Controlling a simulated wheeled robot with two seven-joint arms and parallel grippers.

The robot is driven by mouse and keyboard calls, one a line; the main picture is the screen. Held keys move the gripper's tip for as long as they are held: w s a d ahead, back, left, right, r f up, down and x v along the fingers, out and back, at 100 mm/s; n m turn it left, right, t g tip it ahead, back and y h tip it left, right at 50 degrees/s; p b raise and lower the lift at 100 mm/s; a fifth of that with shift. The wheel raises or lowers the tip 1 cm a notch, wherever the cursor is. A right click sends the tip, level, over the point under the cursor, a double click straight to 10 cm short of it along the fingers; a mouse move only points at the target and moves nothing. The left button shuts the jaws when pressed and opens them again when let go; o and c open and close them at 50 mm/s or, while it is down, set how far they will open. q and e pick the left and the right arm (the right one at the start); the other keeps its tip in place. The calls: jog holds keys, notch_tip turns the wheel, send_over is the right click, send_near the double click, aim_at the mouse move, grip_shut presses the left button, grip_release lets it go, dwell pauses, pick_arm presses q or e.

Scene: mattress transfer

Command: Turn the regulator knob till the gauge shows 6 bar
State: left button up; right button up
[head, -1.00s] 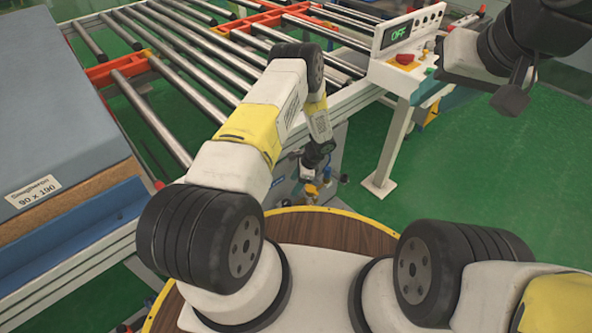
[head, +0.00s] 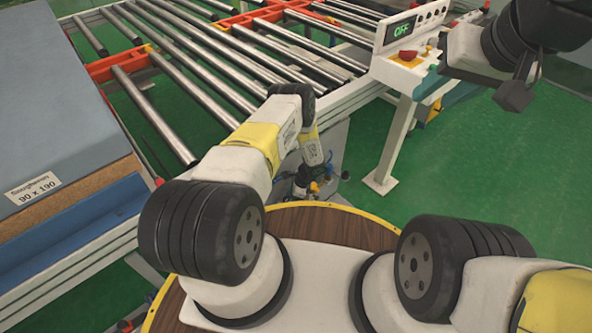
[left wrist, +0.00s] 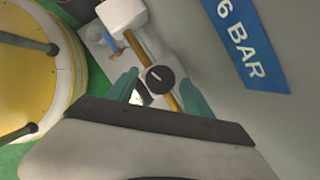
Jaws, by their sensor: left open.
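In the left wrist view the black regulator knob (left wrist: 160,79) with a white mark sits on a brass-coloured pipe. The two green fingertips of my left gripper (left wrist: 158,90) stand apart, one on each side of it. I cannot tell whether they touch it. A small pale patch shows below left of the knob; no gauge needle is readable. In the head view my left gripper (head: 300,187) is low beside the conveyor frame, and the knob is not distinguishable there. My right gripper (head: 513,92) is at the upper right, with its jaws unclear.
A blue "6 BAR" sign (left wrist: 247,42) is on the grey panel. A blue-handled valve (left wrist: 114,45) and a white fitting (left wrist: 122,14) are above the knob.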

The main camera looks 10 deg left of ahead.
pick_arm(q)
grip_shut()
jog(key=shift+m, duration=0.3)
jog(key=m, duration=0.1)
jog(key=m+t, duration=0.1)
jog(key=shift+s+m, duration=0.2)
jog(key=shift+m, duration=0.2)
jog(key=m+t, duration=0.1)
jog(key=m, duration=0.1)
jog(key=m+t, duration=0.1)
jog(key=m, duration=0.1)
jog(key=shift+s+m+h, duration=0.15)
jog(key=shift+m+h, duration=0.15)
jog(key=m+t+h, duration=0.1)
jog(key=m, duration=0.3)
jog(key=shift+a, duration=0.2)
jog(key=shift+s+m+t+h, duration=0.1)
jog(key=shift+m+t+h, duration=0.45)
jog(key=shift+m, duration=1.05)
jog(key=shift+h, duration=0.25)
